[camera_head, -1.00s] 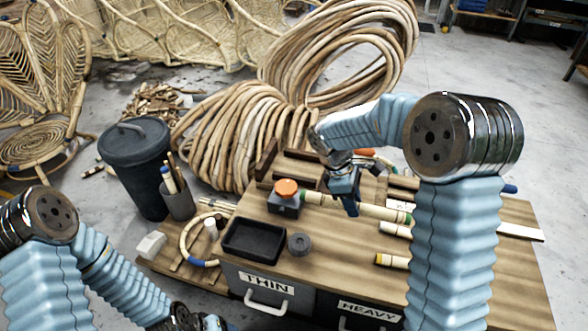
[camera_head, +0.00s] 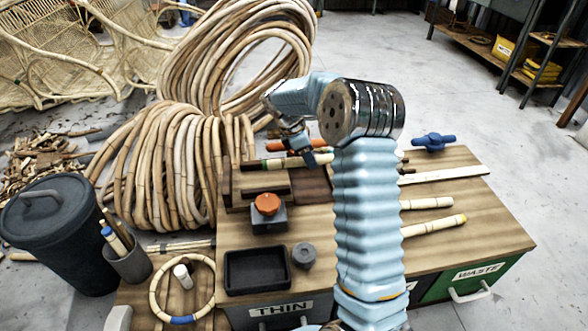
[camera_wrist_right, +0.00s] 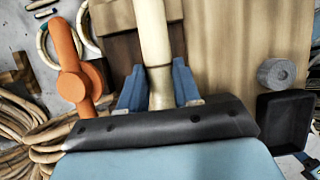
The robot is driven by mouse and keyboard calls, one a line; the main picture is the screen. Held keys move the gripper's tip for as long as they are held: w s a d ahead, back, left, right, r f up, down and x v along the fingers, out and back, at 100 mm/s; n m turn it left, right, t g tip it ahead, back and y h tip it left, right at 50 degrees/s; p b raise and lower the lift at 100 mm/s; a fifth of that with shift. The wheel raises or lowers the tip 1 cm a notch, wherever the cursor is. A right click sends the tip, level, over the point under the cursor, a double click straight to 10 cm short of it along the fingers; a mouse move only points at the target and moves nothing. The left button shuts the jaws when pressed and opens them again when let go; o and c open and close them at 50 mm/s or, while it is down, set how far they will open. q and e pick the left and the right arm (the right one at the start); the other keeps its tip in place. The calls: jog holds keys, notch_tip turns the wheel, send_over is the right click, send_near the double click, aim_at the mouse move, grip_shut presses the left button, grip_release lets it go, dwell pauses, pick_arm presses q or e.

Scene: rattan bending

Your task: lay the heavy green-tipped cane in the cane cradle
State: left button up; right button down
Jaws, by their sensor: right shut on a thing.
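My right gripper (camera_head: 306,153) is shut on a pale cane (camera_head: 278,161) with a dark green left tip. The cane lies roughly level, just above or at the brown wooden cradle (camera_head: 246,196) at the table's back left; I cannot tell whether it touches. In the right wrist view, blue fingers (camera_wrist_right: 160,92) pinch the cane (camera_wrist_right: 153,35) from both sides, with the brown cradle wood (camera_wrist_right: 122,52) beneath. My forearm hides part of the table. My left gripper is out of view.
An orange-knobbed block (camera_head: 267,212), black tray (camera_head: 257,288) and grey cylinder (camera_head: 304,256) stand in front of the cradle. Two canes (camera_head: 426,203) (camera_head: 435,226) lie to the right, near a white strip (camera_head: 445,174). Rattan coils (camera_head: 160,165) stand behind.

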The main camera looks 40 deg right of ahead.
jog(key=w+f, duration=0.1)
jog(key=f, duration=0.1)
jog(key=w+f, duration=0.3)
jog(key=w, duration=0.1)
jog(key=shift+w+d+f, duration=0.2)
jog(key=shift+d+f, duration=0.15)
jog(key=shift+f, duration=0.05)
jog(key=shift+w+f, duration=0.2)
jog(key=shift+f, duration=1.6)
jog(key=shift+f, duration=0.1)
jog(key=c, duration=0.8)
grip_release()
jog(key=v, duration=1.2)
jog(key=shift+p, duration=0.3)
